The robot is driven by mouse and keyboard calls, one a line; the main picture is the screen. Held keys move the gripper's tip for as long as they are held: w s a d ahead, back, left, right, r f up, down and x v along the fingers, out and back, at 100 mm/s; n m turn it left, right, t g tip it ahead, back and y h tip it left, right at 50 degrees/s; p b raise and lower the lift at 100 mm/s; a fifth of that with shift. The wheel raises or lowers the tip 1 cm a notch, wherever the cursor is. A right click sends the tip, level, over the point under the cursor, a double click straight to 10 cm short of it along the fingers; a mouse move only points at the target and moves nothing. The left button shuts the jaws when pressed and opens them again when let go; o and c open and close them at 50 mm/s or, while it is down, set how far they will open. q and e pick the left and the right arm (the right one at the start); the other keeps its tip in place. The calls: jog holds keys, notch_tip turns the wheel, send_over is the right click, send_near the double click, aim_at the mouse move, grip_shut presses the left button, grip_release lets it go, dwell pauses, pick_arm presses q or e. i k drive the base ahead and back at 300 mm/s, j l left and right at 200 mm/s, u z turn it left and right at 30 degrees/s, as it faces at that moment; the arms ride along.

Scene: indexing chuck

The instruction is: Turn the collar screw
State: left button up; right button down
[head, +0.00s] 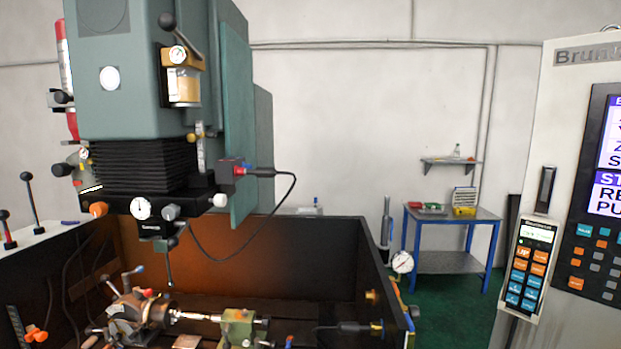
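The indexing chuck (140,312) sits low at the left of the head view, on the machine bed inside the dark enclosure. It is a brass and grey body with several small levers and knobs, one blue-tipped and one red. A thin bright shaft (195,316) runs from it to the right, toward a green tailstock-like block (238,327). I cannot pick out the collar screw at this size. Neither of my grippers shows.
A large green machine head (155,80) with black bellows (140,165) hangs above the chuck, its thin probe (169,268) pointing down. Enclosure walls (295,255) surround the bed. A control panel (585,180) stands at the right, with a blue table (450,215) behind.

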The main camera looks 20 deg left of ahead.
aim_at(210, 134)
jog(key=u, duration=1.45)
jog(key=k+l+z, duration=0.15)
jog(key=l+z, duration=0.45)
jog(key=l, duration=0.2)
jog(key=k, duration=0.1)
